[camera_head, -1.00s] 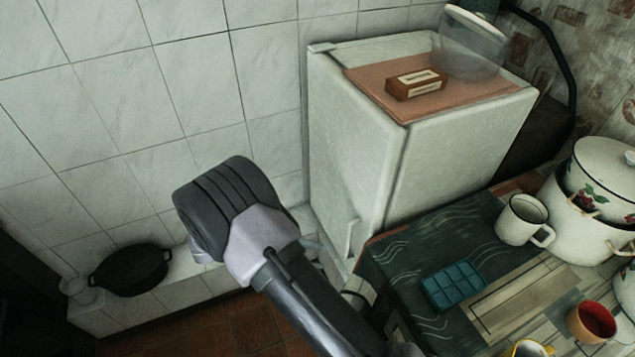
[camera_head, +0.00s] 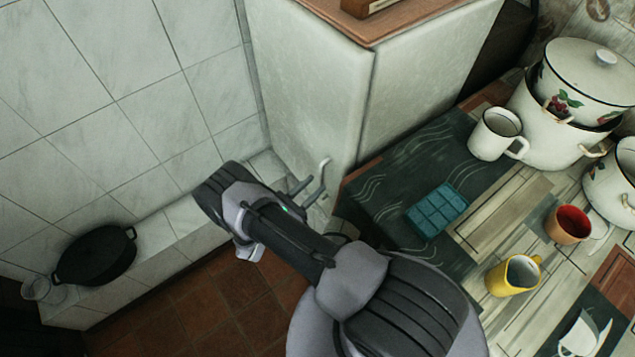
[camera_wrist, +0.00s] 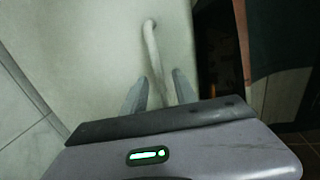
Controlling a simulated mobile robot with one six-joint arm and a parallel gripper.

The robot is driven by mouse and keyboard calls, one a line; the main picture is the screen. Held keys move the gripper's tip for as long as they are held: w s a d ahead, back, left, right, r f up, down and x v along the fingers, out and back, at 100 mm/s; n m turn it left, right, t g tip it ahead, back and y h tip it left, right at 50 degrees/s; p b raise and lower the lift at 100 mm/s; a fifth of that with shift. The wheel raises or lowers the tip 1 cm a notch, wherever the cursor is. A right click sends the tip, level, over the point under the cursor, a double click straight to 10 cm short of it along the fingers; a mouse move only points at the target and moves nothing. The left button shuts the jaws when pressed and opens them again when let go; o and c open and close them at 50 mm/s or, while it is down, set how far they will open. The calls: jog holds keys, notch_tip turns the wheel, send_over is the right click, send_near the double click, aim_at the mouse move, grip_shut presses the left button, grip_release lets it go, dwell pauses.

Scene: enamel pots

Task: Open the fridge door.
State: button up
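The white fridge (camera_head: 420,75) stands against the tiled wall in the head view. Its door (camera_head: 310,90) faces left and looks shut. The pale bar handle (camera_head: 323,172) is near the door's lower right edge. My gripper (camera_head: 309,191) is at the handle, low on the door. In the wrist view, the fingers of my gripper (camera_wrist: 160,88) are apart, with the handle (camera_wrist: 151,48) running down between them. A gap shows beside the handle, so the fingers are not clamped on it. The lower end of the handle is hidden behind my gripper body.
A table (camera_head: 400,172) stands right of the fridge, close to the handle. It bears a blue tray (camera_head: 437,210), a white mug (camera_head: 496,135), a yellow mug (camera_head: 513,276) and enamel pots (camera_head: 550,125). A black pan (camera_head: 95,256) sits on the left tiled ledge. Floor shows below.

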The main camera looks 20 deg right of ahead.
jog(key=shift+x, duration=1.3)
grip_shut()
dwell(0.4)
